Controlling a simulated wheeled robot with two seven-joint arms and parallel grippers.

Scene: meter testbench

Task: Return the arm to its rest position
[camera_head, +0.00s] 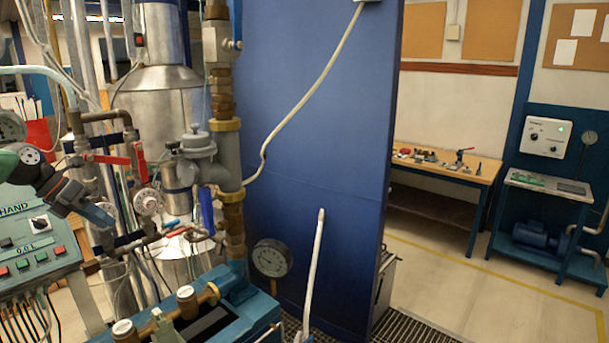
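My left arm comes in from the left edge, with dark grey and green parts. My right gripper is not in view.
The meter testbench stands close, with a vertical pipe (228,180), red valve handles (108,159), a round gauge (271,258) and a white lever (314,270). A blue panel (325,150) stands behind. Open floor (440,285) lies at right, before a wooden workbench (440,170).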

